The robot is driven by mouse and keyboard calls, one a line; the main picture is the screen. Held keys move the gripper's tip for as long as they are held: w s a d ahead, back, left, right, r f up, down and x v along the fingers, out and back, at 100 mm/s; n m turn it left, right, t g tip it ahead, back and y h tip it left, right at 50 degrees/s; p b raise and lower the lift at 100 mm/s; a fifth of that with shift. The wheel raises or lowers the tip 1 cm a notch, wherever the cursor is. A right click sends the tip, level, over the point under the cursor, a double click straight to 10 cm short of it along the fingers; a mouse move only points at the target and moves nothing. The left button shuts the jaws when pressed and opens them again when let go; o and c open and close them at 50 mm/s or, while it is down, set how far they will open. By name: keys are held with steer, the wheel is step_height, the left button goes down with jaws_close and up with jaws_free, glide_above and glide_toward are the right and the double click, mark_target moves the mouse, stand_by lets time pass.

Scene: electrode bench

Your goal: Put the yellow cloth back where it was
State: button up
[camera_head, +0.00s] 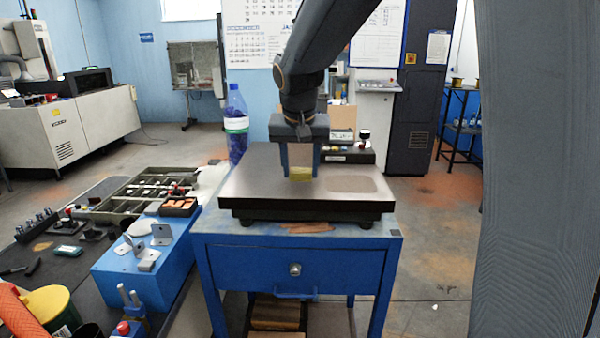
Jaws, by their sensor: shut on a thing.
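The yellow cloth (300,174) shows as a small yellow patch low between the fingers of my gripper (301,172). My gripper points straight down over the left-middle part of the dark flat plate (260,205) and is shut on the cloth. The fingertips are at or just above the plate's top; I cannot tell whether the cloth touches it. The plate stands on a blue cart (225,262) with a drawer. A paler brownish patch (352,184) lies on the plate's right side.
A bottle with a blue-purple filling (236,125) stands behind the plate's left corner. To the left, a bench holds parts trays (130,205), a blue box (150,262) with metal brackets and a yellow-green container (52,308).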

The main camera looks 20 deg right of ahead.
steer(key=shift+a+f, duration=0.1)
steer(key=shift+f, duration=0.9)
steer(key=shift+f, duration=0.1)
steer(key=o, duration=1)
steer(key=shift+r, duration=0.45)
steer(key=b+v, duration=0.2)
steer(key=v, duration=0.9)
steer(key=s+f+n+g, duration=0.1)
steer(key=s+f, duration=0.5)
steer(key=f, duration=0.3)
steer(key=s+d+f+n+g+y, duration=0.1)
steer(key=s+f, duration=0.6)
steer(key=f, duration=0.1)
steer(key=s+f+n+g, duration=0.1)
steer(key=s+f, duration=0.6)
steer(key=f, duration=0.2)
steer(key=shift+s+d+f+n+g, duration=0.1)
steer(key=shift+d+f+n+g, duration=0.2)
steer(key=shift+f, duration=0.05)
